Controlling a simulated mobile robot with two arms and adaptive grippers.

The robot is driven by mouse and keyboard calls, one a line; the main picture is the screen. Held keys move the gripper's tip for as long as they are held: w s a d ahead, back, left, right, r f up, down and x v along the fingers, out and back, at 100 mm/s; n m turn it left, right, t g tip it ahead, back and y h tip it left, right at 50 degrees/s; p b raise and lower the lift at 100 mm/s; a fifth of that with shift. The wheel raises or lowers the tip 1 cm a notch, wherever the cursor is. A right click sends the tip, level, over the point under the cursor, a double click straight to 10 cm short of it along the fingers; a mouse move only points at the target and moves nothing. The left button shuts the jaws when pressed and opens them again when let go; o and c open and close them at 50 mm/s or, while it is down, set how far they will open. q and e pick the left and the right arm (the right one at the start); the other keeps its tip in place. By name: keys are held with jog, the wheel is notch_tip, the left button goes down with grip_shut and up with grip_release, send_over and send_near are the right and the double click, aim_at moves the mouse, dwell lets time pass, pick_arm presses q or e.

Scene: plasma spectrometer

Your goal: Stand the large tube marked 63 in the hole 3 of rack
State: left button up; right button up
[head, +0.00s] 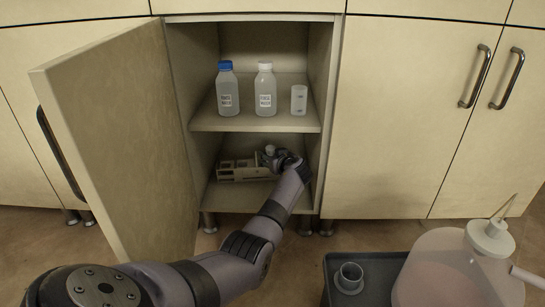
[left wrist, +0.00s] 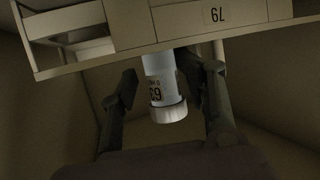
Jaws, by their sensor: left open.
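The large tube (left wrist: 163,80) is white with a wide white cap (left wrist: 169,112). It is marked 63, upside down in the left wrist view. The tube's far end is hidden at the rack's edge, so I cannot tell whether it is in a hole or which one. The pale rack (left wrist: 180,22) has an open frame and a label that seems to read 79 upside down. In the head view the rack (head: 228,172) lies on the cabinet's lower shelf. My left gripper (head: 280,158) is open, its fingers (left wrist: 162,85) on both sides of the tube. My right gripper is out of view.
The cabinet's left door (head: 120,130) stands open. The upper shelf (head: 270,123) holds a blue-capped bottle (head: 227,92), a white-capped bottle (head: 265,92) and a small cup (head: 299,101). A grey tray (head: 335,265) with a cup (head: 349,278) and a large flask (head: 450,270) are at lower right.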

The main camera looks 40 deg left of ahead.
pick_arm(q)
jog(key=shift+s+d+f, duration=0.2)
jog(key=shift+s+f, duration=0.05)
jog(key=shift+f, duration=0.45)
jog(key=shift+s+d+r, duration=0.2)
jog(key=shift+d, duration=0.3)
jog(key=r+v, duration=0.1)
jog(key=v, duration=1)
jog(key=shift+w+a, duration=0.15)
jog(key=shift+a, duration=0.1)
jog(key=shift+r, duration=0.1)
